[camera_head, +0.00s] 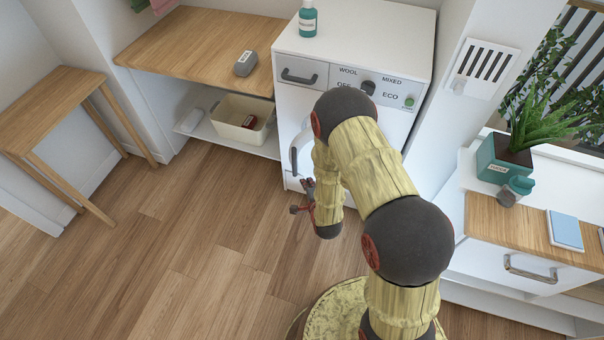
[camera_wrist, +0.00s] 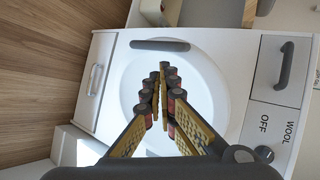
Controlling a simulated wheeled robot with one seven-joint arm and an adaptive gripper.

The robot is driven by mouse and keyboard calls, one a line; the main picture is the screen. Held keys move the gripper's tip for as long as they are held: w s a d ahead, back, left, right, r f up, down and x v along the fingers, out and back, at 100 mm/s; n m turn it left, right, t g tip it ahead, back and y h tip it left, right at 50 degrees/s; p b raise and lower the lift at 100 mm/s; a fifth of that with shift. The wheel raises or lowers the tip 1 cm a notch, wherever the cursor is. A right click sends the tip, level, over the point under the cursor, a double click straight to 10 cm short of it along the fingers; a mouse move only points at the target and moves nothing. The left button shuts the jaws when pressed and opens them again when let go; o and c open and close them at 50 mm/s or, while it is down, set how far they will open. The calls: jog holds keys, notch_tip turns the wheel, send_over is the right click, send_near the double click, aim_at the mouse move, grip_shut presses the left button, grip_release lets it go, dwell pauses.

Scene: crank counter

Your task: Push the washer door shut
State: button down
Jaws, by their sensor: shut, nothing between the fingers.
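The white washer (camera_head: 355,30) stands at the back centre, with a dial and a drawer on its front panel. Its round white door (camera_wrist: 205,75) fills the middle of the wrist view, with a dark bar handle (camera_wrist: 160,45) at its upper edge there. In the head view my arm hides most of the door, and the handle (camera_head: 294,161) shows at its left. I cannot tell whether the door is fully shut or slightly ajar. My gripper (camera_head: 302,196) is shut and empty in front of the door; its fingertips (camera_wrist: 164,75) overlap the door in the wrist view. Contact is unclear.
A teal bottle (camera_head: 308,18) stands on the washer. Left of it are a wooden counter (camera_head: 190,45) with a grey item (camera_head: 246,63), and a cream bin (camera_head: 235,112) below. A potted plant (camera_head: 505,155) stands at right.

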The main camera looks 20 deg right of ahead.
jog(key=w+r+b+x, duration=0.1)
jog(key=b+x, duration=0.2)
jog(key=x, duration=1)
jog(key=shift+r, duration=0.3)
jog(key=w+d+m+h+b, duration=0.1)
jog(key=w+d+b, duration=0.2)
jog(key=w+b, duration=0.4)
jog(key=shift+w+m+h, duration=0.3)
jog(key=shift+w, duration=4.05)
jog(key=shift+d+r, duration=0.1)
